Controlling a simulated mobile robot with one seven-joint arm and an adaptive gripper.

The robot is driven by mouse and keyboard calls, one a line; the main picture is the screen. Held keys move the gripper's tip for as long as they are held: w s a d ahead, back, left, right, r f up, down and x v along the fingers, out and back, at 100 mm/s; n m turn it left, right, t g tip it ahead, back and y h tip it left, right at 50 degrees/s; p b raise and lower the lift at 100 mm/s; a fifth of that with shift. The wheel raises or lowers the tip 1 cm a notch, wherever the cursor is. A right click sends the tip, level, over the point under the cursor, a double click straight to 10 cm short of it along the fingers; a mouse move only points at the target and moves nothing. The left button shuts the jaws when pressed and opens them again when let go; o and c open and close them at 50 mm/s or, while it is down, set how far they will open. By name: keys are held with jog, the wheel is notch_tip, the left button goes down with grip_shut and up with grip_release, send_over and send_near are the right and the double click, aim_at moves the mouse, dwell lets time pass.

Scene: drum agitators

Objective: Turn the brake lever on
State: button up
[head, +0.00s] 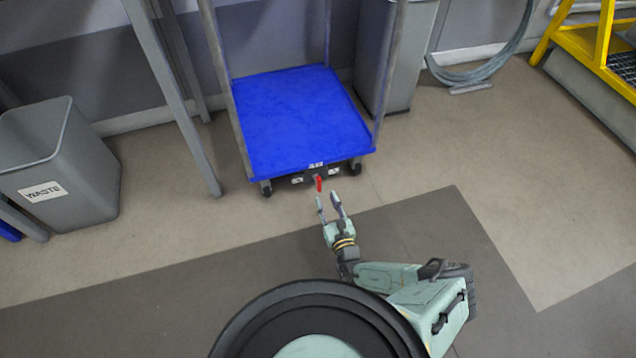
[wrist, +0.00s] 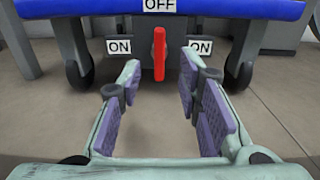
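The brake lever (head: 319,183) is a small red handle at the front edge of a blue cart (head: 300,115). In the wrist view the red lever (wrist: 159,54) points up and down, below the OFF label (wrist: 159,5) and between two ON labels, one on the left (wrist: 119,46) and one on the right (wrist: 200,47). My gripper (head: 327,196) is open and empty just in front of the cart. In the wrist view my gripper's fingers (wrist: 160,80) stand apart, with the lever ahead between them and no visible contact.
The cart has dark wheels (wrist: 78,74) and grey upright posts. A grey waste bin (head: 70,165) stands at the left, another grey bin (head: 395,60) behind the cart at the right. A yellow step frame (head: 590,45) is at the far right. The floor right of the cart is clear.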

aim_at(320, 185)
jog(key=b+x, duration=0.2)
jog(key=x, duration=0.6)
jog(key=shift+w, duration=0.15)
grip_shut()
